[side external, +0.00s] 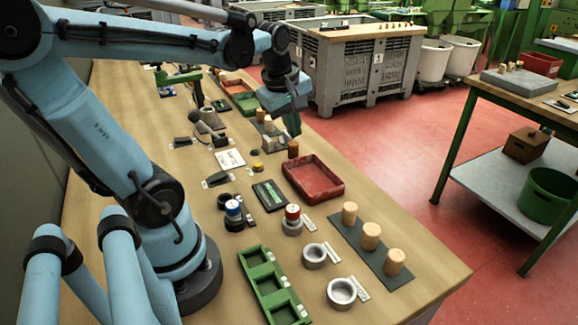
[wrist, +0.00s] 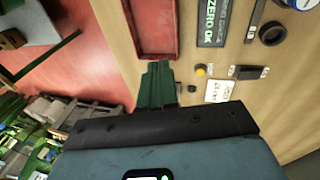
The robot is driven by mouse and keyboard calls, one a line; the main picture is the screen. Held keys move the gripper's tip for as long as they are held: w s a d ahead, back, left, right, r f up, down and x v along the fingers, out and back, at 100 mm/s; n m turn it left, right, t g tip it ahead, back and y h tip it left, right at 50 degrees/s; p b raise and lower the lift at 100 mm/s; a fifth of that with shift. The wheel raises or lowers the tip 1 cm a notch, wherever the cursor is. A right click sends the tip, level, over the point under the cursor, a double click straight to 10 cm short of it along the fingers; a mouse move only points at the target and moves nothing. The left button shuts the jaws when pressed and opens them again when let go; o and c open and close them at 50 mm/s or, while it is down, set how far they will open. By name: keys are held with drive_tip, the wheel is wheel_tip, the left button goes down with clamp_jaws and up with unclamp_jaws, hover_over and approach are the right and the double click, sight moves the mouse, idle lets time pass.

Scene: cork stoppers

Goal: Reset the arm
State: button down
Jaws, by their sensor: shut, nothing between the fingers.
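My gripper (side external: 293,128) is at the end of the raised light-blue arm, over the far right part of the wooden bench. Its green fingers are together with nothing between them. In the wrist view the shut fingers (wrist: 158,80) point toward the red tray (wrist: 157,30). Three cork stoppers stand in a row on a dark strip (side external: 345,236): the left one (side external: 349,213), the middle one (side external: 370,237) and the right one (side external: 394,262). Another small cork (side external: 293,149) stands just below my gripper in the side view. The gripper appears apart from it.
The red tray (side external: 313,178), a green compartment tray (side external: 272,287) and grey rings (side external: 341,293) sit on the bench (side external: 425,278). A blue-capped item (side external: 233,209) and a red-capped item (side external: 292,212) stand between them. A grey crate (side external: 350,70) is beyond the bench on the red floor.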

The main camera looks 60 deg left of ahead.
drive_tip(key=d+f+m+t+h, duration=0.1)
drive_tip(key=d+m+t, duration=0.3)
drive_tip(key=d+m, duration=0.8)
drive_tip(key=m, duration=0.6)
drive_tip(key=shift+s+d+f+m, duration=0.2)
drive_tip(key=shift+s+f+m, duration=0.05)
drive_tip(key=shift+s+m, duration=0.05)
